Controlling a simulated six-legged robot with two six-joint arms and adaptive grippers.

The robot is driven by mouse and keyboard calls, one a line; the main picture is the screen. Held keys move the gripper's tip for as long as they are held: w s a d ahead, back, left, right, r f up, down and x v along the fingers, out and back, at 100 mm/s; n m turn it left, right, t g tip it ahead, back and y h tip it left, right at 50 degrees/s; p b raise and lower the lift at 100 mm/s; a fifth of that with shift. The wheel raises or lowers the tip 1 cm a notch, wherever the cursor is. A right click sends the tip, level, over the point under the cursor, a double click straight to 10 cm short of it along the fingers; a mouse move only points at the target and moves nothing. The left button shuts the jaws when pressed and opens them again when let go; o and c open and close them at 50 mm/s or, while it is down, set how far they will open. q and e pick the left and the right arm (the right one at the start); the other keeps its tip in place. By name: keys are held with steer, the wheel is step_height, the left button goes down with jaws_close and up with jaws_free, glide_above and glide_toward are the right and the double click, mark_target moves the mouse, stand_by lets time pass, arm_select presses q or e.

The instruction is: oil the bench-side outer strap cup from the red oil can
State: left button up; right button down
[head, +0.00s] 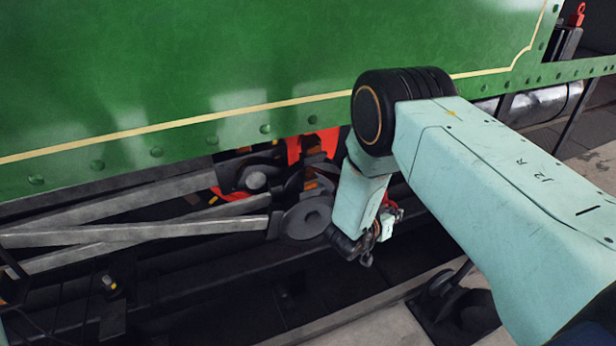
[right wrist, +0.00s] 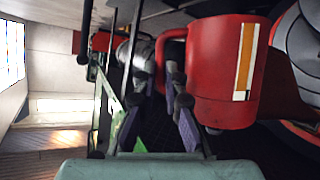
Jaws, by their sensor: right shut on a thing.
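The red oil can (right wrist: 222,75), with a pale and orange stripe on its side, fills the upper right of the right wrist view. My right gripper (right wrist: 160,85) is shut on the can's handle, and the can's spout is not clear. In the head view, my right arm reaches in from the right, and a small red part of the can (head: 395,211) shows behind my wrist. The wrist is just right of the grey rod ends and round straps (head: 306,217) under the green side. I cannot tell which small fitting there is the bench-side outer strap cup. My left gripper is not in view.
The green riveted side panel (head: 200,80) hangs above the running gear. Long grey rods (head: 150,230) cross the left. A dark gap lies below, with a pale ledge (head: 340,320) in front. A dark object (head: 455,305) stands near the ledge at lower right.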

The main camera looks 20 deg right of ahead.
steer(key=shift+w+r, duration=0.1)
steer(key=shift+r, duration=0.1)
stand_by(0.4)
steer(key=shift+r+p, duration=0.5)
steer(key=shift+r, duration=0.2)
step_height(320, 180, down, 6)
steer(key=m+t+b, duration=0.1)
steer(key=m+b, duration=0.1)
steer(key=b, duration=0.1)
steer(key=shift+w+a+y+b, duration=0.15)
steer(key=shift+w+y+b, duration=0.15)
steer(key=shift+y+b, duration=0.1)
steer(key=shift+f, duration=0.1)
steer(key=shift+w, duration=0.1)
